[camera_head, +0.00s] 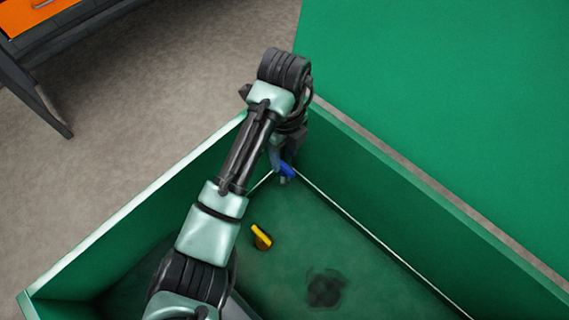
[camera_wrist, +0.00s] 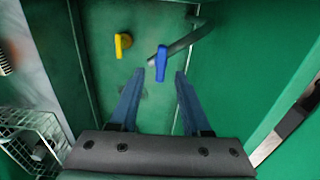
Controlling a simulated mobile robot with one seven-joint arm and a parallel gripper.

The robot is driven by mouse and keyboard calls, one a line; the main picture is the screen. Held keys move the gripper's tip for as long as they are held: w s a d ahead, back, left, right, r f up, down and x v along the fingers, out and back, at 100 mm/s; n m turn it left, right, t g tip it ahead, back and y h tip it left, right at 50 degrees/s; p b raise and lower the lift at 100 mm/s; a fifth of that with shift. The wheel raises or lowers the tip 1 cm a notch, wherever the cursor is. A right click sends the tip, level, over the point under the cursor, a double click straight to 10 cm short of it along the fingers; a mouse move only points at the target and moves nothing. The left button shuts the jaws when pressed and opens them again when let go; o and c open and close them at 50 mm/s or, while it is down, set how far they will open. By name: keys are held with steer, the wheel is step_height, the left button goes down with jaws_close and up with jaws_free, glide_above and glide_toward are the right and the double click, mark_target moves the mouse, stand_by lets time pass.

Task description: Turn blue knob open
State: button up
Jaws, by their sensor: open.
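The blue knob (camera_wrist: 161,64) is in the upper middle of the wrist view, on the green panel. It lies ahead of my gripper (camera_wrist: 158,80), about between the lines of its two fingertips. The fingers are apart and empty. In the head view the blue knob (camera_head: 287,169) shows near the corner of the green enclosure, partly hidden by my gripper (camera_head: 280,172). Whether a finger touches the knob is hard to tell.
A yellow knob (camera_wrist: 123,43) sits left of the blue one; it also shows in the head view (camera_head: 261,238). Green walls (camera_head: 400,205) rise close to my gripper. A dark round patch (camera_head: 325,288) marks the panel. A wire basket (camera_wrist: 32,140) stands at lower left.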

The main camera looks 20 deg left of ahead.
mark_target(285, 166)
steer(key=shift+f, duration=1.9)
jaws_close()
